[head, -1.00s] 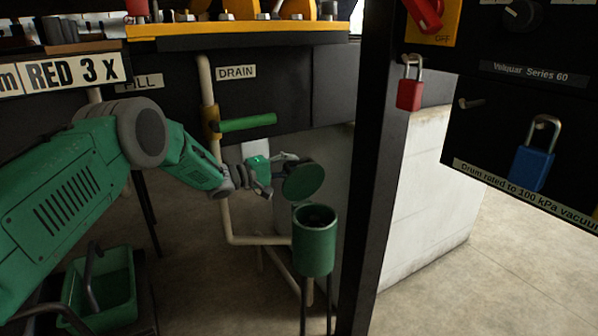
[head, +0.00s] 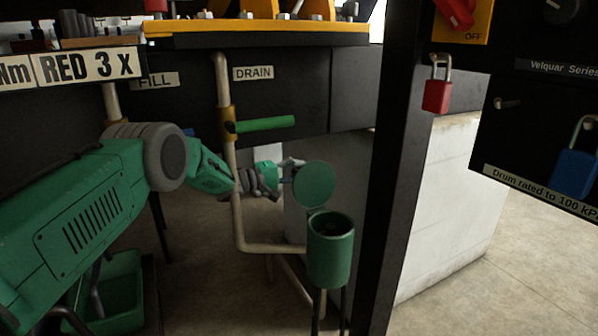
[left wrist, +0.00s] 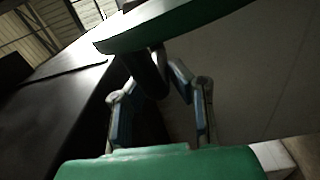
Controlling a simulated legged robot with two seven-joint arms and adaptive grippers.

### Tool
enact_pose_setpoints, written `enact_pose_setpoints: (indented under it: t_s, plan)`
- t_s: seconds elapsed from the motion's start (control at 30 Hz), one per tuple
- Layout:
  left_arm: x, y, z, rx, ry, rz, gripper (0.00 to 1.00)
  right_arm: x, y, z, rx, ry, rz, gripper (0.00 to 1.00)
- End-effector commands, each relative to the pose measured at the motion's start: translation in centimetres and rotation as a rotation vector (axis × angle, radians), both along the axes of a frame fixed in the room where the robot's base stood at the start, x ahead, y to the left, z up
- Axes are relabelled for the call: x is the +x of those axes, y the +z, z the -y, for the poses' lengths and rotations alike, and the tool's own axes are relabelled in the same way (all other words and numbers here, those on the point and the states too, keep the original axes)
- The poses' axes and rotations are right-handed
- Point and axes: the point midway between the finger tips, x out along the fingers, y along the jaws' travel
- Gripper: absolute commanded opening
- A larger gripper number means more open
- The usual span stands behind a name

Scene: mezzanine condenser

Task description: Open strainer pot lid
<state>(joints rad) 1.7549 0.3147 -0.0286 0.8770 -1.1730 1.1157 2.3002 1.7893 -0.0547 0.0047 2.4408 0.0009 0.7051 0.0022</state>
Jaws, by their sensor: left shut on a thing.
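The green strainer pot (head: 330,258) stands on thin legs in the head view, its round mouth open and dark inside. Its green disc lid (head: 314,185) stands raised, nearly upright, above the back left of the rim. My left gripper (head: 293,166) is behind and left of the lid, shut on the lid. In the left wrist view the fingers (left wrist: 165,78) close in around a dark part beneath the lid's green edge (left wrist: 180,22). The exact contact is shadowed. My right gripper is not in view.
A pale pipe (head: 234,200) with a green drain handle (head: 265,124) runs down left of the pot. A dark post (head: 395,180) stands close on the right. A green basket (head: 110,290) is at lower left. A red padlock (head: 437,96) hangs upper right.

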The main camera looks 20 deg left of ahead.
Motion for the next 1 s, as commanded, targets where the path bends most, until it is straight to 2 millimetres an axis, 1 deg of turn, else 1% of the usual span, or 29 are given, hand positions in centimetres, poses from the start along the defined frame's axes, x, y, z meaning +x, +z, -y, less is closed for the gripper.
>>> enact_pose_setpoints:
  t_s: [0.03,0.2,0.23,0.27,0.3,0.77,0.87,1.0]
  plan:
    - [-0.2,-0.7,0.0,0.006,-0.002,-0.012,0.00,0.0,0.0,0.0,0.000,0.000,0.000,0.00]
    - [-0.2,-0.8,0.0,0.006,-0.003,-0.014,0.00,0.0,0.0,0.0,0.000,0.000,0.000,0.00]
    - [-0.2,-0.8,0.0,0.006,-0.003,-0.014,0.19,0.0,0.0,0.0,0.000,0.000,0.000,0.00]
    - [-0.3,-0.8,0.0,0.006,-0.003,-0.014,0.30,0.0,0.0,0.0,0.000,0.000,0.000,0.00]
    - [-0.2,-0.8,0.0,0.005,-0.003,-0.013,0.36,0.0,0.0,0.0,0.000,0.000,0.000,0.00]
    - [-0.1,-0.1,0.1,0.002,-0.002,-0.004,0.36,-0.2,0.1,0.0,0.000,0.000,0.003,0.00]
    - [-0.2,0.4,0.3,0.002,-0.002,-0.002,0.36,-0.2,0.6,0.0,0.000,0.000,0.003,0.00]
    - [-0.7,1.7,1.0,0.002,-0.002,-0.004,0.36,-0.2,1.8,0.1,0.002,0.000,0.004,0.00]
